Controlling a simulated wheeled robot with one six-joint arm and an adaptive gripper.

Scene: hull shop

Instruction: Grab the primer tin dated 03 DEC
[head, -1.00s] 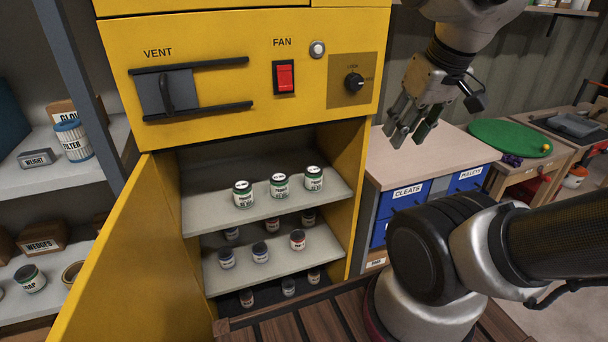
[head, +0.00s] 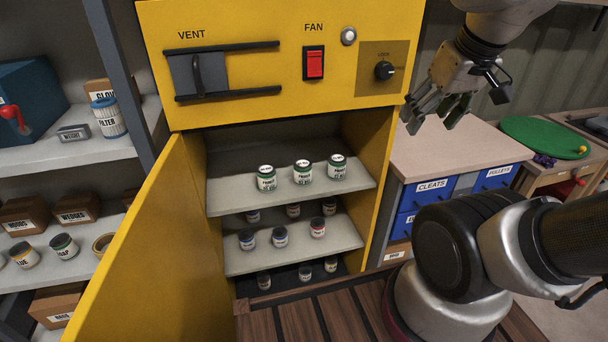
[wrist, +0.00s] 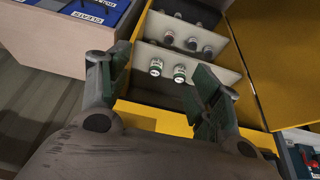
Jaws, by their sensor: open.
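Three primer tins stand in a row on the top shelf (head: 240,196) of the open yellow cabinet. They are the left tin (head: 266,178), the middle tin (head: 302,173) and the right tin (head: 337,167), white with green bands. Their date print is too small to read, so I cannot tell which is 03 DEC. My gripper (head: 436,115) is open and empty, to the right of the cabinet opening and above the wooden-topped drawers. In the wrist view my gripper's fingers (wrist: 160,92) are spread, with two tins (wrist: 179,74) showing beyond them.
The yellow door (head: 150,260) stands open at the left. A lower shelf (head: 240,262) and the cabinet floor hold several smaller tins. The cabinet's upper panel carries a red fan switch (head: 314,63). Blue drawers (head: 433,187) stand right of the cabinet, their top (head: 440,150) clear.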

